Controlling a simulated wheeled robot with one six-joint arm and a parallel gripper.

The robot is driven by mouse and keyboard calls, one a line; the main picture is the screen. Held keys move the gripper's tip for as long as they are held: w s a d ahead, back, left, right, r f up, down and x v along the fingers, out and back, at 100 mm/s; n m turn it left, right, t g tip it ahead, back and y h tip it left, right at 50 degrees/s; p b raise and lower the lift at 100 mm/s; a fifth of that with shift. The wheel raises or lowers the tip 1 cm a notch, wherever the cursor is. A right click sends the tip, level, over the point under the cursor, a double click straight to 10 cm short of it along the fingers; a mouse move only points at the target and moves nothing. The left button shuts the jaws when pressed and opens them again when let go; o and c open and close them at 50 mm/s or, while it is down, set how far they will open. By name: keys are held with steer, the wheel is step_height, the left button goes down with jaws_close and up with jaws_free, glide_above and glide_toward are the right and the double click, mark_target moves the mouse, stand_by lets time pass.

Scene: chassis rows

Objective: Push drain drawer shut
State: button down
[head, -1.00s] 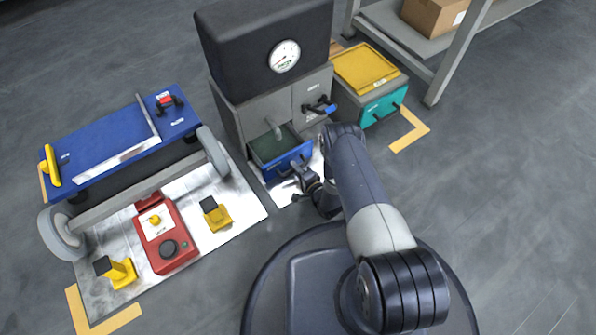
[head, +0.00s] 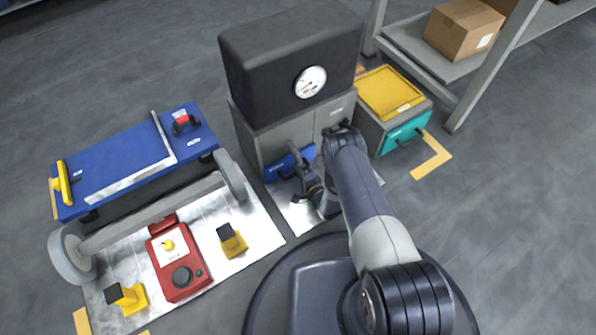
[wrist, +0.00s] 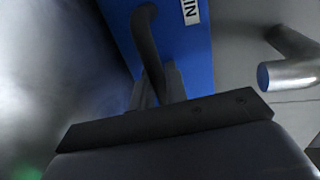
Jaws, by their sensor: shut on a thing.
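The drain drawer (head: 279,167) is in the lower left of the grey cabinet (head: 284,138). Its blue front looks about flush with the cabinet face in the head view, and its inside does not show. In the wrist view the blue front (wrist: 197,60) carries a partly visible white label and a dark curved handle (wrist: 146,35). My gripper (head: 301,172) is at the drawer front, shut on the handle. Any thin gap around the front cannot be made out.
A metal pipe end (wrist: 285,70) is close by in the wrist view.

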steer(key=shift+w, duration=0.25)
steer(key=c, duration=1.5)
jaws_free()
steer(key=shift+a, duration=0.1)
steer(key=shift+s, duration=0.2)
